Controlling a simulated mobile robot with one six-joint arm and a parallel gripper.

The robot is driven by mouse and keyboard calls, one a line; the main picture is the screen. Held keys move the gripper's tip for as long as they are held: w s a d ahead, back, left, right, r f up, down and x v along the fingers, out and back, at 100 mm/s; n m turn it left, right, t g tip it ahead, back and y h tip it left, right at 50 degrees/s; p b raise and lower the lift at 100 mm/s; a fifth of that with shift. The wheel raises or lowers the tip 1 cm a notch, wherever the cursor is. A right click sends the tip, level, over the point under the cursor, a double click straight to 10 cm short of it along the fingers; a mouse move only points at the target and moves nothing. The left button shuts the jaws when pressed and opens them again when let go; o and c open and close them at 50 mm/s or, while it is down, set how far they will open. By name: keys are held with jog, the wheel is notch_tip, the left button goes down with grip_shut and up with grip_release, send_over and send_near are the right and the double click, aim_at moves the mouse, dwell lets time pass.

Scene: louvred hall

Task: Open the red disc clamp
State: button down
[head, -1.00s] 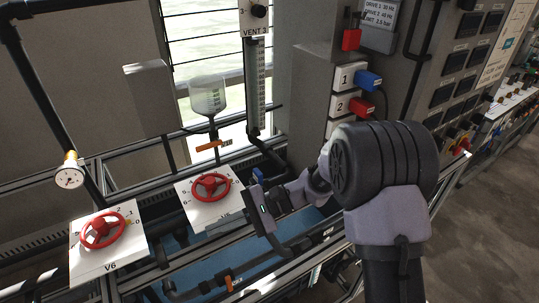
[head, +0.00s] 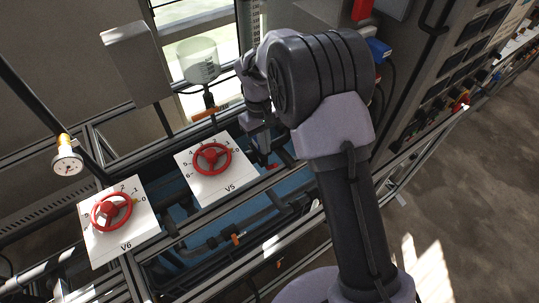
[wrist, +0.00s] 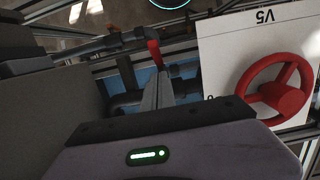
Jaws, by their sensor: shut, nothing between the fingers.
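A small red curved part (wrist: 154,52), which I take to be the red disc clamp, shows on a dark pipe in the wrist view. Only its edge is visible, so I cannot tell its full shape or whether it is open. My gripper (wrist: 160,78) is shut and empty, its grey fingers pointing at the red part, close to it; I cannot tell whether they touch. In the head view my gripper (head: 265,157) points down just right of the V5 panel, with a bit of red (head: 272,166) at its tip.
The white V5 panel (head: 222,192) with its red handwheel (head: 212,158) stands close left of my gripper. The V6 panel (head: 122,236) with another red handwheel (head: 110,211) is farther left. Dark pipes and frame rails surround the spot. A blue tray (head: 183,205) lies below.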

aim_at(272, 167)
jog(key=shift+s+d+f, duration=0.35)
jog(key=shift+s+d, duration=0.05)
jog(key=shift+s, duration=0.15)
jog(key=shift+s+d+f, duration=0.35)
jog(key=shift+s, duration=0.15)
jog(key=shift+f+b, duration=0.1)
jog(key=shift+b, duration=0.45)
